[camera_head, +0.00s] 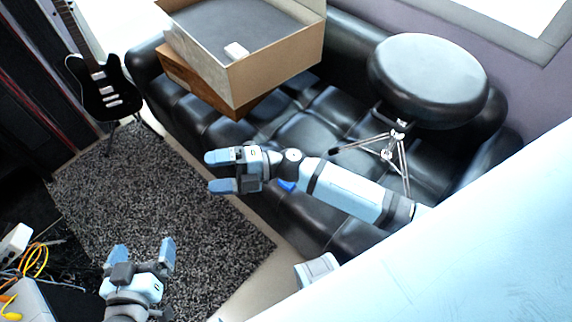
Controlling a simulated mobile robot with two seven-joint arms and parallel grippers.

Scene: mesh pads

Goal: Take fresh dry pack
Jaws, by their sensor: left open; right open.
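A small white pack (236,50) lies inside an open cardboard box (285,70), on the dark lining near its front wall. I cannot read any label on it. My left gripper (142,252) is open and empty at the lower left, over the grey rug and far from the box. My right gripper (212,171) is open and empty, pointing left, in front of the sofa and apart from the box and the pack.
The box rests on a brown case (190,78) on the black leather sofa (300,118). A round black stool (428,75) with metal legs stands at the right. A guitar (106,90) stands at the left beside the rug (160,190). Cables (35,260) lie at lower left.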

